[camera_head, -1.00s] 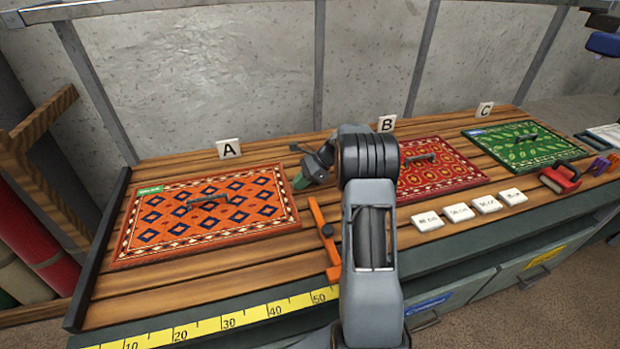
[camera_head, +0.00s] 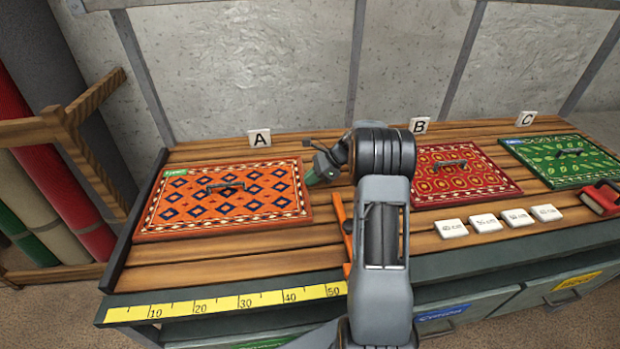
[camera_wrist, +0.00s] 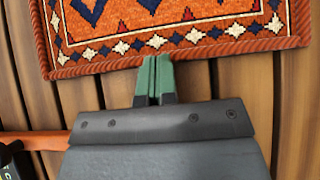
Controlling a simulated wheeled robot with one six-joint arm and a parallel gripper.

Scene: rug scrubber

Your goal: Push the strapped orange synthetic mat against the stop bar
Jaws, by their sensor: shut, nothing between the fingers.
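The orange mat (camera_head: 275,205) with blue diamonds, a dark strap handle (camera_head: 225,186) and a green label lies flat on the slatted bench under sign A. The dark stop bar (camera_head: 133,232) runs along the bench's left end; the mat's left edge is close to it, with a narrow strip of wood seeming to show between. My gripper (camera_head: 312,180) is shut and empty at the mat's right edge. In the wrist view the green fingertips (camera_wrist: 154,80) meet the mat's corded border (camera_wrist: 200,52); whether they press on it I cannot tell.
A yellow ruler (camera_head: 225,303) runs along the bench front. An orange tool (camera_head: 342,225) lies right of the mat, partly behind my arm. A red mat (camera_head: 480,178), a green mat (camera_head: 565,160) and several white length tiles (camera_head: 484,223) are farther right.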

